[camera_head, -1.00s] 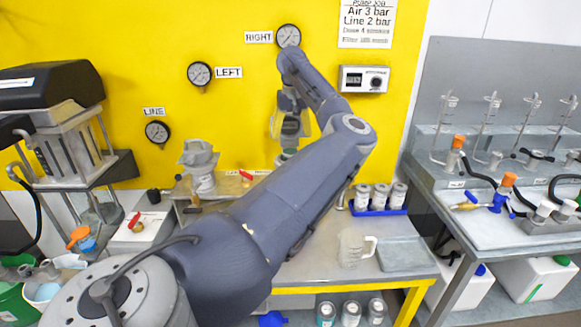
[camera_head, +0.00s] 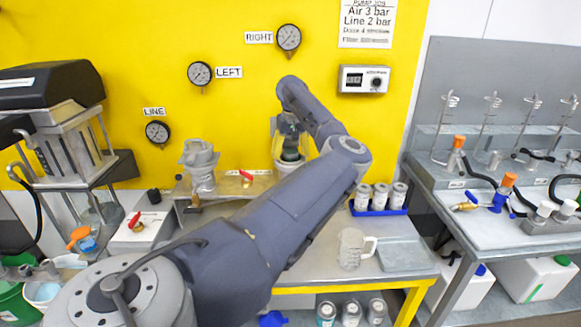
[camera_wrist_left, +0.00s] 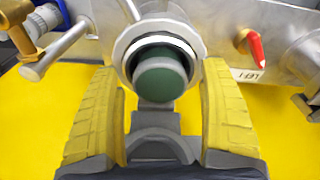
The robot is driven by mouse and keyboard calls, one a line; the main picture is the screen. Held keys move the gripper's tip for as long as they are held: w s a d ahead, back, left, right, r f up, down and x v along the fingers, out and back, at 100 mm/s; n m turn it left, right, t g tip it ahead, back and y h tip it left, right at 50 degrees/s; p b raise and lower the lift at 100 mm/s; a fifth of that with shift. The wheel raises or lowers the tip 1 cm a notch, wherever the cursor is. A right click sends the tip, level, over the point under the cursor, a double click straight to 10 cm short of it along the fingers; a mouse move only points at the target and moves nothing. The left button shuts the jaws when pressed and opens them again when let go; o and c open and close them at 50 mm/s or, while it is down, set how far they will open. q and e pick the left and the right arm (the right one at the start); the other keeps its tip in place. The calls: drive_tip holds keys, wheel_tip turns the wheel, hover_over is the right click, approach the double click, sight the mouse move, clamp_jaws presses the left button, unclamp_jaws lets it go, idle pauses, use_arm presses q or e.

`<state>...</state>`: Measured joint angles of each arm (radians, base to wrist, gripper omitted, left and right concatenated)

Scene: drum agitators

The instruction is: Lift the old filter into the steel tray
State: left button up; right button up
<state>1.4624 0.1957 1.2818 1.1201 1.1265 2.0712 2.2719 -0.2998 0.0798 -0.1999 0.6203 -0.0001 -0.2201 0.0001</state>
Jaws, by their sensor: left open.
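The old filter, a dark green round cylinder (camera_wrist_left: 163,78), sits inside a housing with a white rim (camera_wrist_left: 162,45) in the left wrist view. In the head view the housing (camera_head: 291,167) stands on the metal bench by the yellow wall, partly behind my arm. My left gripper (camera_head: 289,148) is over it, pointing down. In the wrist view its yellow-padded fingers (camera_wrist_left: 162,72) are spread on both sides of the filter, with gaps between. The steel tray (camera_head: 402,256) lies flat and empty at the bench's right front. My right gripper is not in view.
A clear jug (camera_head: 352,248) stands just left of the tray. Several cans sit in a blue rack (camera_head: 378,209) behind it. A second housing (camera_head: 199,165) and a red-handled valve (camera_head: 246,178) are left of my gripper. Gauges hang on the wall.

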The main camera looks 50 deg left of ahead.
use_arm(q)
drive_tip(key=shift+c, duration=0.3)
clamp_jaws()
idle(0.4)
